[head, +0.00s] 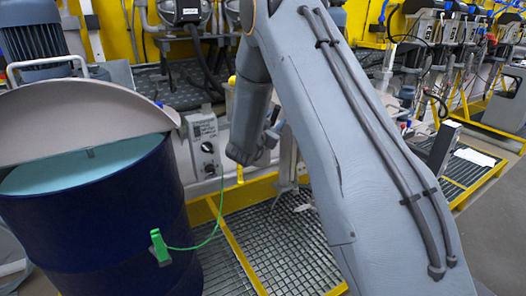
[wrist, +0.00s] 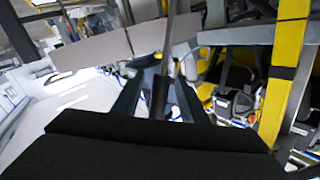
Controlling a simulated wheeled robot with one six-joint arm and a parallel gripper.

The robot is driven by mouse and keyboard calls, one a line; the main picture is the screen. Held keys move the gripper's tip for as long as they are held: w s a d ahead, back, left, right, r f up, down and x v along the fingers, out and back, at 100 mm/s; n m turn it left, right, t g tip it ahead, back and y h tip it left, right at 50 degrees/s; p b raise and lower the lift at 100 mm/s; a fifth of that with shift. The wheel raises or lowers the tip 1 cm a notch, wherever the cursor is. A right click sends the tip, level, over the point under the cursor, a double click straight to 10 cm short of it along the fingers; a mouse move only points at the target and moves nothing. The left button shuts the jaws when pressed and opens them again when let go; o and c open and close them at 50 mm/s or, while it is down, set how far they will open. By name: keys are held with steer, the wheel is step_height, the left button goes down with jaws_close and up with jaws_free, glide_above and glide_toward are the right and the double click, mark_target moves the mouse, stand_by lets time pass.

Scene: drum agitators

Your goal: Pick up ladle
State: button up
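In the wrist view a thin grey rod with a dark lower end (wrist: 170,40) runs upward from between the fingers of my gripper (wrist: 162,80). It may be the ladle's handle, but no bowl shows and I cannot be sure. The dark fingers stand on both sides of the rod; whether they touch it is unclear. In the head view my arm crosses the middle and I cannot make out the fingertips. No ladle can be clearly picked out in the head view.
A dark blue drum (head: 105,225) with a raised grey half lid (head: 75,120) stands at left. A grey control box (head: 205,145) stands behind. Metal grating (head: 285,250) with yellow edges covers the floor.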

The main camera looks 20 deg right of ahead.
steer(key=p+x, duration=0.1)
steer(key=x, duration=0.1)
steer(key=shift+w+d, duration=0.25)
steer(key=shift+c, duration=0.5)
jaws_close()
steer(key=shift+r, duration=0.15)
